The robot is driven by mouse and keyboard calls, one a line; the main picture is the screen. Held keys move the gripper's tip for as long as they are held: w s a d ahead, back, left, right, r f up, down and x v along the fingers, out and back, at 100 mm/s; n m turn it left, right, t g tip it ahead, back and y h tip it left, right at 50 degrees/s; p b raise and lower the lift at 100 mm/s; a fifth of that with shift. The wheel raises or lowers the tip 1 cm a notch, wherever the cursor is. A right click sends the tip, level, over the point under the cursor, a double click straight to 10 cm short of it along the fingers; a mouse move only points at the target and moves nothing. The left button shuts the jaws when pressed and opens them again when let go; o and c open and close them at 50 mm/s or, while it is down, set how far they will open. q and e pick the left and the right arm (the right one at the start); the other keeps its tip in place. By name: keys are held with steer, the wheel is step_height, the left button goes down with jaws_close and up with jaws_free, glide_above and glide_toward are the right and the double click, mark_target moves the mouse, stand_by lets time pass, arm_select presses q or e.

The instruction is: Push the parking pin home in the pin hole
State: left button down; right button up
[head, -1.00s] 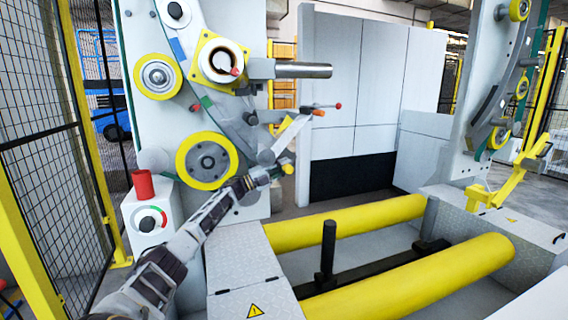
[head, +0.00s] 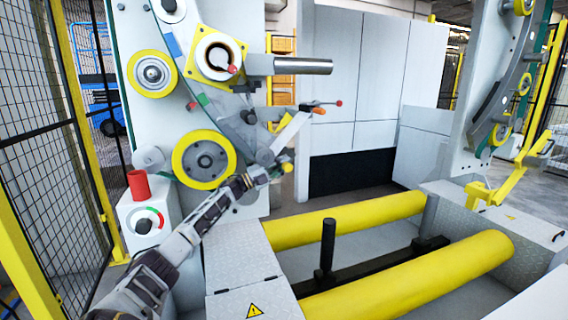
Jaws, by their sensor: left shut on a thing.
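My left gripper (head: 268,175) reaches in from the lower left to the pale swing arm (head: 289,134) on the left machine column. It is shut at the arm's lower end, beside a grey roller (head: 266,157). A small yellow and orange piece (head: 287,165) shows just past the fingertips. It appears to be the parking pin's end, but it is too small to tell for certain. The pin hole cannot be made out, nor how deep the pin sits. My right gripper is not in view.
A yellow wheel (head: 204,159) is close above my left forearm. A grey shaft (head: 303,66) juts out above. A control box (head: 147,221) with a red cylinder (head: 141,185) stands left. Yellow rollers (head: 415,275) lie low at right. Mesh fencing (head: 40,150) bounds the left.

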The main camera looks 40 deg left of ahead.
arm_select(q)
steer(key=shift+a+r, duration=0.2)
steer(key=shift+r, duration=0.15)
steer(key=shift+d+f, duration=0.35)
steer(key=shift+f, duration=0.15)
steer(key=shift+s+d+p, duration=0.1)
steer(key=shift+p, duration=0.2)
steer(key=shift+d, duration=0.1)
steer(key=shift+s+f, duration=0.1)
steer(key=shift+f+b, duration=0.1)
steer(key=shift+b, duration=0.4)
steer(key=shift+h, duration=0.3)
stand_by(1.2)
